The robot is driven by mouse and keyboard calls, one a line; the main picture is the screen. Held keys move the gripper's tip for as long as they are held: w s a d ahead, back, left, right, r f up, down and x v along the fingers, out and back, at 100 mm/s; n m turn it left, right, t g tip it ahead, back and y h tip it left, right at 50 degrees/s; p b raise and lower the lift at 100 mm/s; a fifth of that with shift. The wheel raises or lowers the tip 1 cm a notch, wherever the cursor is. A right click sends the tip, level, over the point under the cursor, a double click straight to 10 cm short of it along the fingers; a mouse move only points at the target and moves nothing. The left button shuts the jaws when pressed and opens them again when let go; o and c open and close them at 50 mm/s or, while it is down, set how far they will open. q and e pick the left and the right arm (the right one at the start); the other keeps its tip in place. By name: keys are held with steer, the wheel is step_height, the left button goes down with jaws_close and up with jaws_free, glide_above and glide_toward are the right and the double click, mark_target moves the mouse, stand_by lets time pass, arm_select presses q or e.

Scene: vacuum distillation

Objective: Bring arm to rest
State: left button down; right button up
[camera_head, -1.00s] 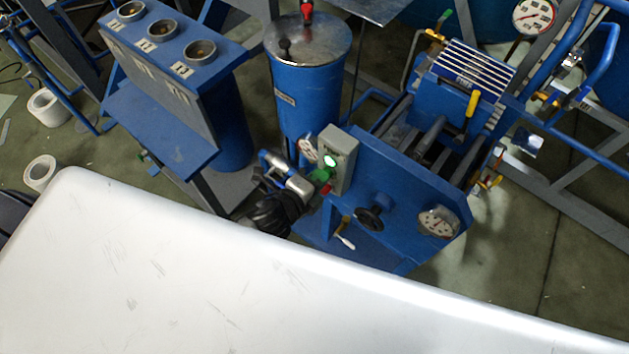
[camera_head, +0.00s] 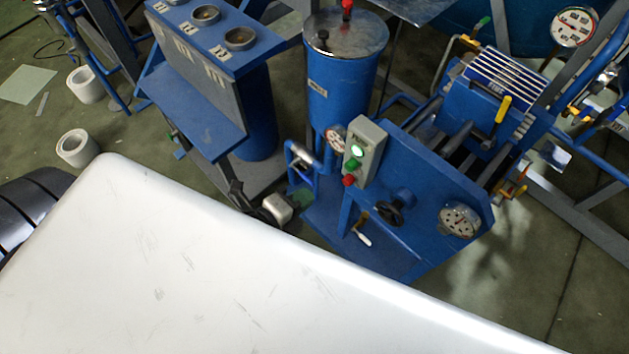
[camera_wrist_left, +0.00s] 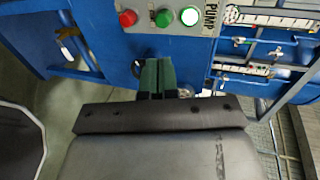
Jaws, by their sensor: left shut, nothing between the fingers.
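My left gripper (camera_head: 301,196) shows just past the edge of my white body, left of and below the grey button box (camera_head: 366,150). Its green fingers are shut with nothing between them, and part of its wrist is hidden behind the white panel. In the left wrist view the gripper (camera_wrist_left: 156,76) points toward the box, apart from it. The box carries a lit white button (camera_head: 357,151), a green button (camera_head: 353,164) and a red button (camera_head: 348,180). In the wrist view a PUMP label (camera_wrist_left: 210,15) is beside them. My right gripper is out of view.
A blue cylinder (camera_head: 345,95) and a blue console (camera_head: 205,110) stand behind.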

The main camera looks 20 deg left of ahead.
arm_select(q)
steer(key=shift+s+a, duration=0.1)
steer(key=shift+s, duration=0.05)
steer(key=shift+r, duration=0.1)
stand_by(0.4)
steer(key=s+a+f+n+g+y, duration=0.1)
steer(key=s+a+f+n+g, duration=0.15)
steer(key=f, duration=0.55)
steer(key=s+a+f+n+g+y, duration=0.15)
steer(key=f+n, duration=0.25)
steer(key=f, duration=0.4)
steer(key=s+a+f+n+g+y, duration=0.2)
steer(key=a+f+n, duration=0.1)
steer(key=f, duration=0.5)
steer(key=s+f+n+g, duration=0.3)
steer(key=s+f+n, duration=0.2)
steer(key=s+f, duration=0.3)
steer(key=s+f+n+g, duration=0.3)
steer(key=s+f+n, duration=0.2)
steer(key=s, duration=0.7)
step_height(320, 180, down, 3)
steer(key=shift+r+g, duration=0.15)
steer(key=shift+g, duration=0.25)
